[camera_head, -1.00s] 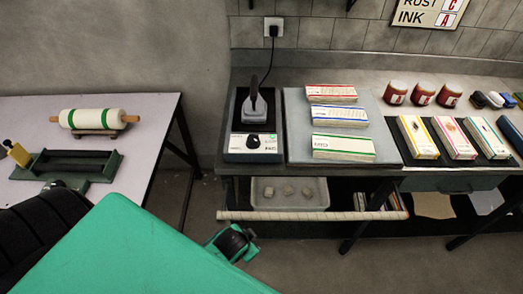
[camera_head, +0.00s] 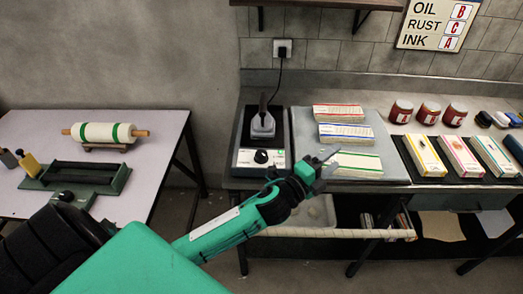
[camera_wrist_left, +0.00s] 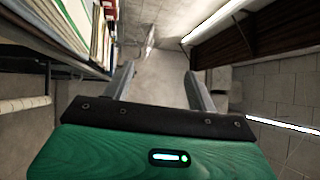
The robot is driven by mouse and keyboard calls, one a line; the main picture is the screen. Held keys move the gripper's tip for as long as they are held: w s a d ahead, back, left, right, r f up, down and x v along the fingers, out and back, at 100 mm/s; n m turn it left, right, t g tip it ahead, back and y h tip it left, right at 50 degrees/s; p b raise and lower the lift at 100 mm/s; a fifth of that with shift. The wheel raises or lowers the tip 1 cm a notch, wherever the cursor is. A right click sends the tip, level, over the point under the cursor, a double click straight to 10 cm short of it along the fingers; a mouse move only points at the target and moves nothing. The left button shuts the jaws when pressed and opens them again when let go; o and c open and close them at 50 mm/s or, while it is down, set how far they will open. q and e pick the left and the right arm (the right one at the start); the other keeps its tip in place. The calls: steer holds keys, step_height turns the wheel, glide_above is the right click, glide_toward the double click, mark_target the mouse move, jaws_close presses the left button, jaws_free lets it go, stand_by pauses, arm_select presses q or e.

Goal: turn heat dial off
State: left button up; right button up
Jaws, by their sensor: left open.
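The heat dial (camera_head: 261,157) is a black knob on the white front panel of a small hot plate (camera_head: 246,160). A grey iron-like tool (camera_head: 263,124) stands on the black top of the hot plate. My left gripper (camera_head: 328,164) is open and empty. In the head view it appears to the right of the dial, over the front of the grey mat and apart from the dial. Its spread fingers also show in the left wrist view (camera_wrist_left: 160,88), with nothing between them. The dial cannot be seen in the wrist view. My right gripper is not in view.
Several boxes, one with a green stripe (camera_head: 345,165), lie on the grey mat (camera_head: 303,128) beside the hot plate. Red jars (camera_head: 428,112) stand farther right. A pale roll (camera_head: 340,232) runs below the bench front. A side table (camera_head: 150,150) holds a roller (camera_head: 104,132).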

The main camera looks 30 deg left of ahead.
arm_select(q)
steer(key=d+r+m+g+h, duration=0.65)
steer(key=m+h, duration=0.45)
steer(key=m, duration=0.6)
steer(key=m+g+y, duration=1.3)
steer(key=m+y, duration=0.5)
steer(key=m, duration=0.5)
glide_above(261, 153)
steer(key=f, duration=0.1)
steer(key=shift+t, duration=0.25)
step_height(261, 153, down, 14)
steer(key=shift+r+p, duration=0.2)
steer(key=shift+p, duration=1)
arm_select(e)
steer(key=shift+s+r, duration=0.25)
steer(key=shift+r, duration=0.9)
arm_select(q)
steer(key=shift+c, duration=0.2)
steer(key=c, duration=0.9)
